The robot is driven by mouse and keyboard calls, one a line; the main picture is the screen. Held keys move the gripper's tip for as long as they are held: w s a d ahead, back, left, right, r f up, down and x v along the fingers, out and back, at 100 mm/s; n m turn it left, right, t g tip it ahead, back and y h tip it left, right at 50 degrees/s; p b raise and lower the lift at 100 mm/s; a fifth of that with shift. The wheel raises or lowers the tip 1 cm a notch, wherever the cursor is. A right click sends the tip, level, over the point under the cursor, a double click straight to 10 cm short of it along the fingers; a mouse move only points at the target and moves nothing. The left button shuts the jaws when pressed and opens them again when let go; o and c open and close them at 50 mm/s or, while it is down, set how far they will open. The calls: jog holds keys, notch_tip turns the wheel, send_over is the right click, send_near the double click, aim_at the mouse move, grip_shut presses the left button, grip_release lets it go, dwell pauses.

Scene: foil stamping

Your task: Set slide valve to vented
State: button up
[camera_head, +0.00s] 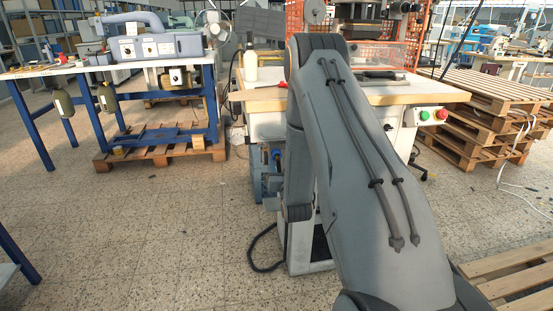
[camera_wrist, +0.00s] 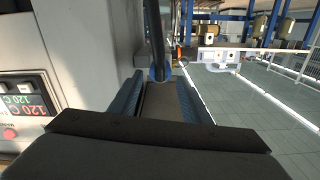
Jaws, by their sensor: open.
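My gripper (camera_wrist: 160,98) is open in the wrist view, with one dark blue-grey finger on each side of a gap. A dark hose or rod (camera_wrist: 156,35) comes down from the top of the picture. It ends at a small blue round part (camera_wrist: 160,74) in line with the gap, beyond or between the fingertips; I cannot tell which. I cannot tell for sure whether this blue part is the slide valve, nor how it is set. In the head view my arm hides the gripper, and blue equipment (camera_head: 265,170) shows left of it below the worktable (camera_head: 262,106).
A pale machine housing (camera_wrist: 95,50) stands close on the left in the wrist view, with a control panel (camera_wrist: 28,103) showing red digits. Open floor (camera_wrist: 270,95) lies to the right. Stacked pallets (camera_head: 490,115) and a blue-legged bench (camera_head: 205,90) flank the worktable.

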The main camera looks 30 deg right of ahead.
aim_at(278, 160)
jog(key=x, duration=0.6)
grip_shut()
jog(key=shift+p+v, duration=0.5)
jog(key=shift+v, duration=0.45)
grip_release()
